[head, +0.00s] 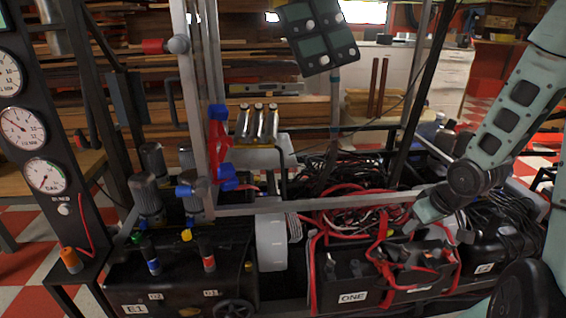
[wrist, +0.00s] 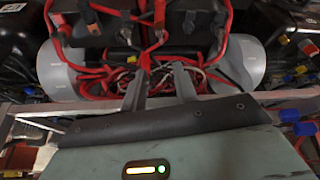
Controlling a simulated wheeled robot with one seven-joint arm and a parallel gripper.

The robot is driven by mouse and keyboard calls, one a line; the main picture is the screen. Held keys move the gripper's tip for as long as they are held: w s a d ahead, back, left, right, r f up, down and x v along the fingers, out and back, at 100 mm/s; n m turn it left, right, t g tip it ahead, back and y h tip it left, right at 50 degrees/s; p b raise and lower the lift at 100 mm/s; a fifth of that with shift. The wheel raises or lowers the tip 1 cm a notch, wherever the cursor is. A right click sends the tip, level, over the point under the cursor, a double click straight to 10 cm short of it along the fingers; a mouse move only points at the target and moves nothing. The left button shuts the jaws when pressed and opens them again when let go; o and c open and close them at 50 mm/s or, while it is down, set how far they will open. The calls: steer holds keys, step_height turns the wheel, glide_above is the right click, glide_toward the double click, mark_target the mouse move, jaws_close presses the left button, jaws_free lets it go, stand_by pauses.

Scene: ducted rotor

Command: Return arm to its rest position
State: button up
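My teal arm comes in from the right in the head view. My gripper (head: 437,234) is at its end, low over the machine's wiring, just above the black battery box labelled ONE (head: 352,297). In the wrist view the two dark fingers of my gripper (wrist: 160,84) stand apart with nothing held between them. Red cables (wrist: 146,62) and thinner wires lie beyond the fingers. I cannot tell whether a fingertip touches a cable.
A metal frame bar (head: 350,203) crosses close to my gripper. Upright posts (head: 208,80), a tilted control box (head: 318,40) and a gauge panel (head: 30,130) stand around the machine. Black box E1 (head: 180,275) is at left. Red and white floor shows at the sides.

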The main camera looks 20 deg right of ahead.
steer(key=a+r+n+g, duration=0.1)
steer(key=a+r+n, duration=0.15)
steer(key=a, duration=0.75)
steer(key=a+r+n+g, duration=0.15)
steer(key=a+r, duration=0.25)
steer(key=a, duration=0.6)
steer(key=s+a+r+n+g, duration=0.1)
steer(key=s+a+r+n, duration=0.15)
steer(key=s+a, duration=0.5)
steer(key=s+a+r+n+g, duration=0.1)
steer(key=s+a+r, duration=0.3)
steer(key=s+a, duration=0.4)
step_height(320, 180, up, 22)
steer(key=w+p, duration=0.1)
steer(key=p, duration=2.1)
steer(key=shift+a+r+y+p, duration=0.2)
steer(key=shift+r+y+p, duration=0.1)
steer(key=shift+p, duration=0.1)
steer(key=shift+f, duration=0.1)
